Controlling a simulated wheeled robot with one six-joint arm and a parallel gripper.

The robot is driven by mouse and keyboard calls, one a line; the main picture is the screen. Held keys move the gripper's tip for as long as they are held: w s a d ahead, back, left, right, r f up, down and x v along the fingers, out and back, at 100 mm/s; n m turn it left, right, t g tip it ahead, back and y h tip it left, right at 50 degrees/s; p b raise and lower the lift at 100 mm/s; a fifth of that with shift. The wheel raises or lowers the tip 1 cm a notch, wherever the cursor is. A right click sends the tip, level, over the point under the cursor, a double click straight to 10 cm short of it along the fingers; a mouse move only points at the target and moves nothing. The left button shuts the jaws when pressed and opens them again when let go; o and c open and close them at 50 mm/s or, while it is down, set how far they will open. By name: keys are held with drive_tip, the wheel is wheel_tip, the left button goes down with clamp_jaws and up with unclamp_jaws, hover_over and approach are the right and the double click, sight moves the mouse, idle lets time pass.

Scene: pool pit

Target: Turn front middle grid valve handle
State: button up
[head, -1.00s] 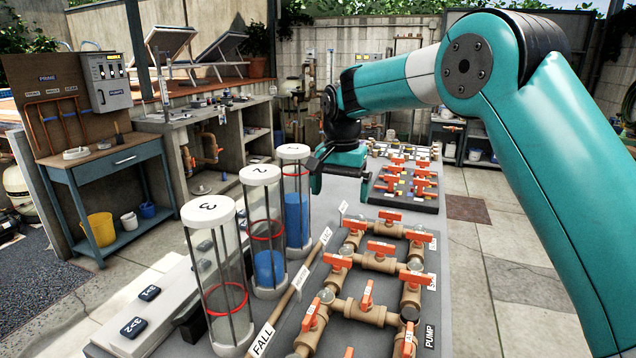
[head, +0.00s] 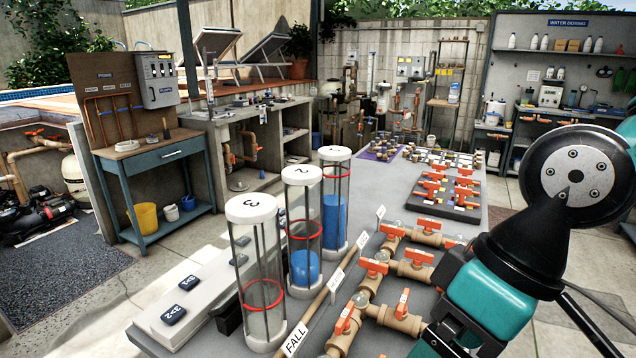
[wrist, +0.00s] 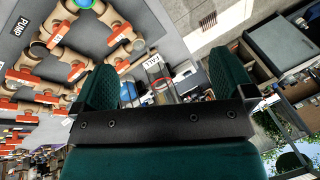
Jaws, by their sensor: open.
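A grid of tan pipes (head: 394,318) with orange valve handles lies on the grey bench, at the lower middle of the head view. Handles show on its left side (head: 345,318), in its middle (head: 402,303) and farther back (head: 374,267). My gripper hides the near right part of the grid, and I cannot tell which handle is the front middle one. In the wrist view, several orange handles (wrist: 76,71) show to the left of and beyond the fingers. My gripper (wrist: 162,68) is open, with nothing between its fingers, above the grid's near side.
Clear cylinders with red rings (head: 259,255) stand left of the grid, and a wooden rail with labels (head: 328,292) runs between. Another board of orange handles (head: 440,198) lies farther back. A blue side table (head: 150,155) stands at the left.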

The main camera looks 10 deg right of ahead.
drive_tip(key=w+d+f+m+h, duration=0.1)
drive_tip(key=w+d+m+h, duration=0.1)
drive_tip(key=w+d+m, duration=0.75)
drive_tip(key=w+d+f+m+h, duration=0.2)
drive_tip(key=w+d+m, duration=0.2)
drive_tip(key=w+d, duration=0.95)
drive_tip(key=w+a+f, duration=0.1)
drive_tip(key=f, duration=0.4)
drive_tip(key=w+a+f+p, duration=0.1)
drive_tip(key=f, duration=0.5)
drive_tip(key=w+a+f, duration=0.1)
drive_tip(key=w+f, duration=0.1)
drive_tip(key=f, duration=0.3)
drive_tip(key=shift+a+f+p, duration=0.15)
drive_tip(key=shift+f+p, duration=0.25)
drive_tip(key=shift+c, duration=0.2)
drive_tip(key=c, duration=0.9)
